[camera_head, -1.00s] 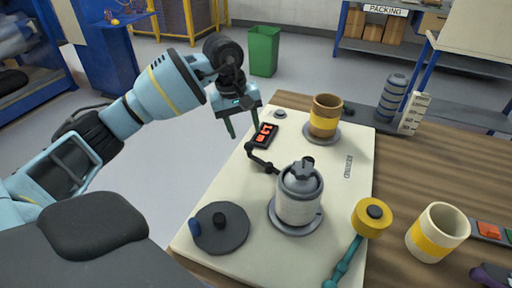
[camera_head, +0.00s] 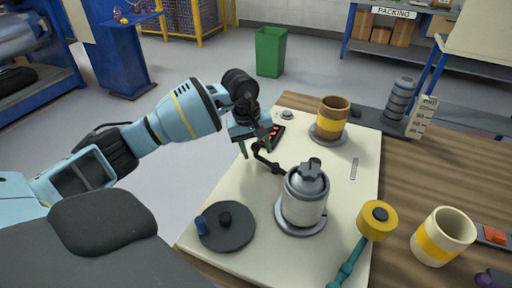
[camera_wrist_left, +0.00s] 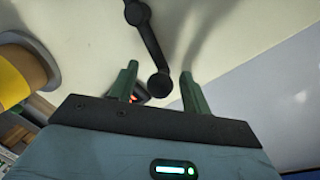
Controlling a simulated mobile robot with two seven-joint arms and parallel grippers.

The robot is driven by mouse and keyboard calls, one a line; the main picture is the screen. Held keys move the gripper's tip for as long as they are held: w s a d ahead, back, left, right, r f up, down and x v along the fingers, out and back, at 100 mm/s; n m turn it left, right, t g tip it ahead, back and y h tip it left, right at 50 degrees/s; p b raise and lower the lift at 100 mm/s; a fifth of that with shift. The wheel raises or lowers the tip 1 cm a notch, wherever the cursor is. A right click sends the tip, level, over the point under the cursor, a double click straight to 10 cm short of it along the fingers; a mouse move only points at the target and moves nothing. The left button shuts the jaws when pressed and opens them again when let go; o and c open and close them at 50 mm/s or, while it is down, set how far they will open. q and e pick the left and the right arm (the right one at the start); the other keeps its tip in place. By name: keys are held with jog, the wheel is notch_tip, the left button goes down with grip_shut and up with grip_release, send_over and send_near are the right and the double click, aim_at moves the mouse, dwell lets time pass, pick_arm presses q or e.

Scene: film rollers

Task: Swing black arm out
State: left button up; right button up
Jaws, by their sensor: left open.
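The black arm (camera_head: 268,163) is a thin jointed link on the cream panel (camera_head: 345,200), running from beside the silver canister (camera_head: 305,195) toward my left gripper. My left gripper (camera_head: 257,149) is open, low over the panel at the arm's free end. In the left wrist view the black arm (camera_wrist_left: 150,45) ends in a round knob. That knob appears between the two green fingers (camera_wrist_left: 160,90), with space on both sides; I cannot tell its depth relative to the fingertips. My right gripper is not in view.
A small display with red digits (camera_head: 276,136) is partly behind my gripper. A brown roll with a yellow band (camera_head: 331,120), a dark disc with a blue knob (camera_head: 226,226) and a yellow roller on a teal arm (camera_head: 376,220) stand around. A cream-and-yellow roll (camera_head: 442,236) is at right.

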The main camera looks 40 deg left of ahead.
pick_arm(q)
grip_shut()
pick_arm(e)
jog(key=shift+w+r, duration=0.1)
